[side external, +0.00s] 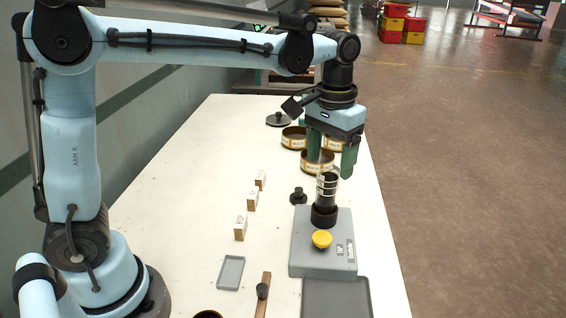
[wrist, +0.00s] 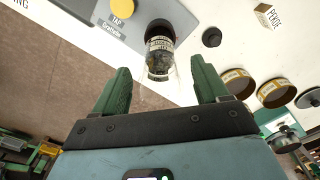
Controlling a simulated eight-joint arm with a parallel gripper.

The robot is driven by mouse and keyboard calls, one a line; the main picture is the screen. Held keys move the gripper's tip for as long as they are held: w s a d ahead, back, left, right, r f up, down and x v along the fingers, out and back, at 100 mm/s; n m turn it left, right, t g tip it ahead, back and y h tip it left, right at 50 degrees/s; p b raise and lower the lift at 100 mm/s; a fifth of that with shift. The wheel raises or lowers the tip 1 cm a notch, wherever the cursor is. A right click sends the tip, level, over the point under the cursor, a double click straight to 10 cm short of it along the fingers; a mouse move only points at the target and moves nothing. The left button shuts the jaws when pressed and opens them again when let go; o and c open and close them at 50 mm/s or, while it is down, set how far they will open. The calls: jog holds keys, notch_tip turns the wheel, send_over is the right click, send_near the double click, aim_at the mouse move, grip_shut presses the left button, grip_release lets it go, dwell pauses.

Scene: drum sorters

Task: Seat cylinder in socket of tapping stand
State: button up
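The cylinder (side external: 327,188), glassy with dark contents and a pale printed label, stands roughly upright with its lower end in the black socket (side external: 323,214) of the grey tapping stand (side external: 306,242). How deep it sits cannot be told. The wrist view also shows the cylinder (wrist: 160,55) and the stand (wrist: 90,22). My gripper (side external: 332,172) has two green fingers, spread wide and empty. It is above the cylinder and slightly behind it in the side view. In the wrist view the cylinder lies just beyond the gap between the fingertips (wrist: 160,70), with clear space on both sides.
A yellow button (side external: 322,239) is on the stand's front. Several round labelled tins (side external: 318,161) stand behind it. Small white boxes (side external: 252,200), a dark knob (side external: 298,195) and a small grey tray (side external: 231,272) lie left. A dark grey tray (side external: 337,297) is in front. The table's right edge is close.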

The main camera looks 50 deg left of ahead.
notch_tip(320, 180, up, 12)
dwell(0.8)
jog(key=shift+s, duration=0.1)
jog(key=s+a+f+t, duration=0.3)
jog(key=s+f, duration=0.3)
jog(key=f, duration=0.1)
jog(key=s+a+f+t, duration=0.4)
jog(key=s+f, duration=0.2)
jog(key=f, duration=0.2)
jog(key=shift+f+m, duration=0.3)
jog(key=shift+m, duration=0.1)
